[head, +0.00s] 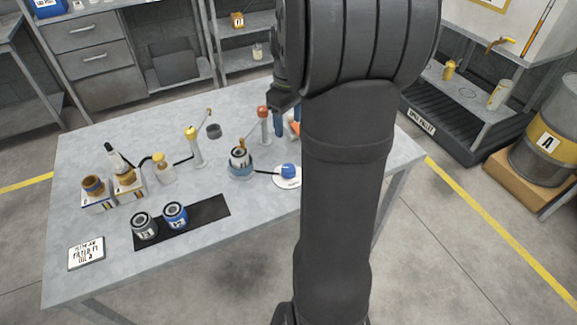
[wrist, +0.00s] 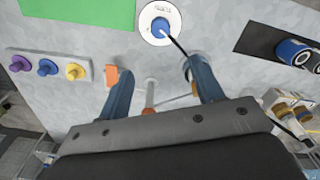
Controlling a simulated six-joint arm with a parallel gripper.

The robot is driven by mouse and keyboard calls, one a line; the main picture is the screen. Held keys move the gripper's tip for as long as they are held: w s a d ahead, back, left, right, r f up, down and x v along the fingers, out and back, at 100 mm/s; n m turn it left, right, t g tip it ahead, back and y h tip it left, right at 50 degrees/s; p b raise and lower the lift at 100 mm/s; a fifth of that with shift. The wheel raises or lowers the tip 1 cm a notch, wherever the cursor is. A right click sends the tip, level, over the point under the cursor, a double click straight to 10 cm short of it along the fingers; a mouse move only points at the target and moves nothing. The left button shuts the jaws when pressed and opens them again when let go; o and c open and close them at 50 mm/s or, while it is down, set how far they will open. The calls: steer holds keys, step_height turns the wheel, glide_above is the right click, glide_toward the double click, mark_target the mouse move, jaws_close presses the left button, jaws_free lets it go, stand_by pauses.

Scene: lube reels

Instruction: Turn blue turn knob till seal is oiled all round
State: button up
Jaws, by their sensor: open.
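The blue turn knob (head: 289,171) sits on a white round plate (head: 280,183) near the table's middle. In the wrist view the knob (wrist: 160,25) is at the top centre, beyond my fingertips. In the head view my arm partly hides the gripper (head: 287,119).
A red-topped post (head: 263,118) stands close by my fingers, with a yellow-topped post (head: 194,140) further left. Two cans (head: 160,222) stand on a black mat (head: 208,211). An orange block (wrist: 112,75) lies beside my left finger.

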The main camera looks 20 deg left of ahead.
step_height(320, 180, down, 18)
steer(key=n, duration=0.3)
steer(key=shift+r+n, duration=0.1)
steer(key=shift+n, duration=0.3)
steer(key=c, duration=1)
steer(key=shift+o, duration=0.2)
